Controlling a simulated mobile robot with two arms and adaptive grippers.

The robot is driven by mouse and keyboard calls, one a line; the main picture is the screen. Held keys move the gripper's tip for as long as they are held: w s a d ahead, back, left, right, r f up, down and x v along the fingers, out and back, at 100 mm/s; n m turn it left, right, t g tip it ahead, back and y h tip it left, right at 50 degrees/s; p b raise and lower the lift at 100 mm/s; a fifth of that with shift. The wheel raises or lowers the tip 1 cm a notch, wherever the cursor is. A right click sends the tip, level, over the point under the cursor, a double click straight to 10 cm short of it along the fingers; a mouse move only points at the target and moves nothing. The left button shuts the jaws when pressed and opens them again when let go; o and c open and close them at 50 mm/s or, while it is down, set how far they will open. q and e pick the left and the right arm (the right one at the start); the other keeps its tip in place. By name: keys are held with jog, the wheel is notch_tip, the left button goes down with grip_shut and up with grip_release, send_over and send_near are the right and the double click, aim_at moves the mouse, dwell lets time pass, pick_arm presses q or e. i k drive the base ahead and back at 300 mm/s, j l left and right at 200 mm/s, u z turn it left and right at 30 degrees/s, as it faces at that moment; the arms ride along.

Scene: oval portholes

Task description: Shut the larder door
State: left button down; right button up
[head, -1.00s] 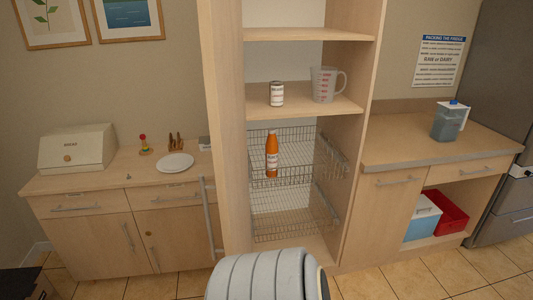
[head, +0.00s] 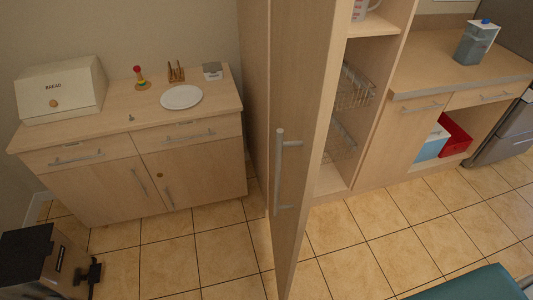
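The larder door (head: 299,120) is a tall pale wood panel in the middle of the head view. It stands open, sticking out from the cupboard towards me. Its long grey bar handle (head: 280,165) is on the face turned to me. The larder (head: 374,95) is behind and to the right of the door. Part of its shelves and wire baskets (head: 353,90) shows past the door's edge, and the door hides the rest. Neither of my grippers is in view.
A counter (head: 110,118) with a bread box (head: 60,90) and a white plate (head: 181,97) stands at left. A dark box-like object (head: 38,250) is at the lower left. A teal surface (head: 470,284) shows at the lower right. Tiled floor (head: 220,255) is clear around the door.

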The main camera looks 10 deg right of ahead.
aim_at(309, 38)
jog(key=i+j+z, duration=0.2)
jog(key=z, duration=0.3)
jog(key=i+j+z, duration=0.3)
jog(key=z, duration=0.15)
